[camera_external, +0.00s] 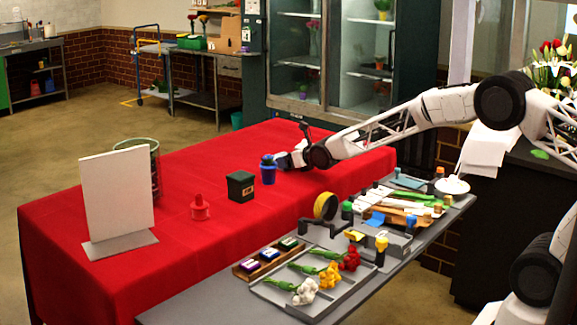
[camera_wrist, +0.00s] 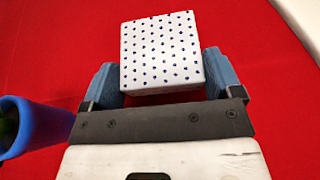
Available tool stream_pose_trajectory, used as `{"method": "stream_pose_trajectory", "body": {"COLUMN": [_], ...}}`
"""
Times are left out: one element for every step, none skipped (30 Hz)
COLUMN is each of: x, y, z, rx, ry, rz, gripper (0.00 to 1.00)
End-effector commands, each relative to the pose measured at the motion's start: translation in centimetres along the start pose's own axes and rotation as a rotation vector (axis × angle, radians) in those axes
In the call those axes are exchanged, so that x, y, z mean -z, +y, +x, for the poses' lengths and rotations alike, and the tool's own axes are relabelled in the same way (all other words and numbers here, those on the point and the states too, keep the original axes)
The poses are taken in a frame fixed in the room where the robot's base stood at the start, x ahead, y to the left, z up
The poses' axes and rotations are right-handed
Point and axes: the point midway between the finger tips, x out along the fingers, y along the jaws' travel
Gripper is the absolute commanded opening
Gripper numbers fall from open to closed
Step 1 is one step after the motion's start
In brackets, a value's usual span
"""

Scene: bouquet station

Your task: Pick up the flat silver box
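A white box with dark blue dots (camera_wrist: 160,48) lies in front of my gripper in the wrist view; its dotted face fills the space between the two blue-grey fingers. My gripper (camera_wrist: 161,75) has its fingers spread to the box's width, one along each side. Whether they press on it or only flank it I cannot tell. No plainly silver box shows. In the external view my gripper (camera_external: 283,160) is low over the red table, at the blue pot (camera_external: 268,175); the dotted box is not discernible there.
A blue cup-like rim (camera_wrist: 30,125) is close at left in the wrist view. On the red cloth (camera_external: 130,240) stand a dark box (camera_external: 240,187), a red object (camera_external: 200,209) and a white panel (camera_external: 117,195). A grey side table (camera_external: 200,305) holds flowers and tools.

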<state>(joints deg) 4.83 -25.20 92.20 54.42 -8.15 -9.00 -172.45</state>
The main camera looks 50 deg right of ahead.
Motion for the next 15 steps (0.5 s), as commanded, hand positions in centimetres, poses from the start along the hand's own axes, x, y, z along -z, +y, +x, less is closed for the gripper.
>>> {"method": "stream_pose_trajectory", "body": {"x": [-0.04,-0.04,-0.04,-0.04,-0.04,-0.04,-0.05,-0.06,-0.11,-0.16,-0.22,-0.33,-0.44,-0.57,-0.77], "y": [0.01,0.01,0.01,0.01,0.01,0.01,0.01,0.01,0.01,0.01,0.0,0.0,0.0,0.0,0.0], "z": [-0.01,-0.01,-0.01,-0.01,-0.01,-0.01,-0.01,-0.02,-0.04,-0.05,-0.08,-0.13,-0.17,-0.23,-0.32], "rx": [0.0,0.0,0.0,0.0,0.0,0.0,0.0,0.0,0.0,0.0,0.0,0.0,0.0,0.0,0.0], "ry": [0.0,0.0,0.0,0.0,0.0,-0.001,-0.001,0.0,-0.001,-0.001,-0.001,-0.001,-0.001,0.0,0.0], "rz": [0.0,0.0,0.0,0.0,0.0,0.0,0.0,0.0,0.0,0.0,0.0,0.0,0.0,0.0,-0.001], "gripper": [0.57,0.57,0.57,0.57,0.57,0.57,0.57,0.57,0.57,0.57,0.57,0.57,0.57,0.57,0.57]}}
